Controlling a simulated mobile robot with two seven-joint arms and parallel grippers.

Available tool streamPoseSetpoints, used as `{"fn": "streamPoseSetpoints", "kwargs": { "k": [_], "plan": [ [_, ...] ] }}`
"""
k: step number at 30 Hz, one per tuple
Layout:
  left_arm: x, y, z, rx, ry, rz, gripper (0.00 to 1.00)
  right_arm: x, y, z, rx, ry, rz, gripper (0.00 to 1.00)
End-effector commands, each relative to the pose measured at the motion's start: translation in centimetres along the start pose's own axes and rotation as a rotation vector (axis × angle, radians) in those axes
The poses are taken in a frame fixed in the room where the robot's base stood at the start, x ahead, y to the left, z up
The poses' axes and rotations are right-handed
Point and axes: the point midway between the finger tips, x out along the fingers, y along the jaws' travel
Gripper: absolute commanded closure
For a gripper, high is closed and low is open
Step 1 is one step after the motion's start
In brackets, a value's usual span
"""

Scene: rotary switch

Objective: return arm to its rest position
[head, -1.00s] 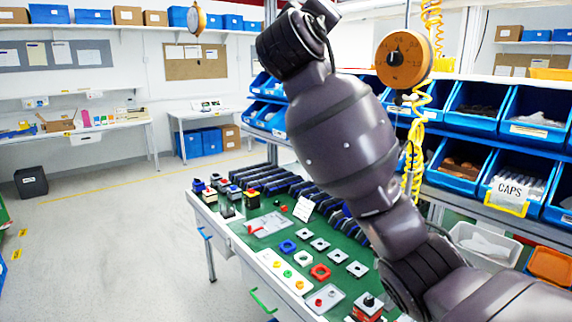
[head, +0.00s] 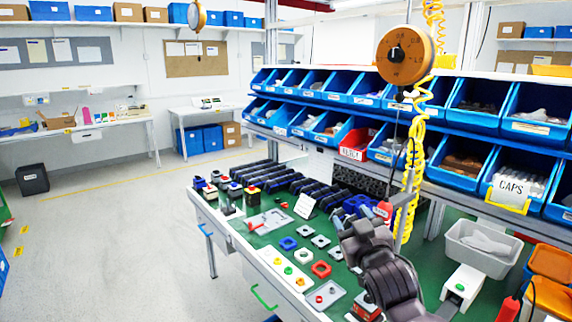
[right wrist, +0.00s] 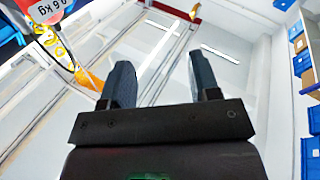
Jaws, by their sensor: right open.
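My right arm (head: 388,280) is folded low over the front right part of the green workbench (head: 283,238) in the head view. My right gripper (right wrist: 161,78) points upward in the right wrist view, its two dark fingers apart with nothing between them. My left gripper is not in view.
An orange round tool balancer (head: 404,56) with a yellow coiled cord (head: 414,150) hangs above the arm. Blue bins (head: 455,163) line the back. A grey tub (head: 482,246) stands right of the arm.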

Motion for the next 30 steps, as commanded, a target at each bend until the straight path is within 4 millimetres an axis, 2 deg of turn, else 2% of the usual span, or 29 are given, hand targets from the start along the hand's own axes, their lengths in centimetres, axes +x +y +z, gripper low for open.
{"fn": "streamPoseSetpoints", "kwargs": {
  "k": [1,3,11,18,24,27,30],
  "plan": [
    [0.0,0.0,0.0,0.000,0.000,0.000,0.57,-1.6,0.0,2.4,0.026,-0.027,-0.001,0.44],
    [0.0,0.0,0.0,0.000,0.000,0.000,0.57,-3.7,0.0,5.1,0.061,-0.060,-0.001,0.44],
    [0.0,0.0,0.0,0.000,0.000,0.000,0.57,-12.8,-0.1,14.7,0.160,-0.221,0.017,0.44],
    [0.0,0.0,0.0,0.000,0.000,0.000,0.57,-23.2,-0.8,22.7,0.209,-0.434,0.046,0.44],
    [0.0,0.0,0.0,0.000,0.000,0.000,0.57,-32.3,-1.6,27.7,0.227,-0.611,0.067,0.44],
    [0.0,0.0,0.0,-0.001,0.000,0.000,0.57,-35.7,-2.1,29.1,0.234,-0.675,0.073,0.44],
    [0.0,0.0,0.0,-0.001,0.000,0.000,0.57,-38.0,-2.4,29.8,0.239,-0.715,0.077,0.44]
  ]
}}
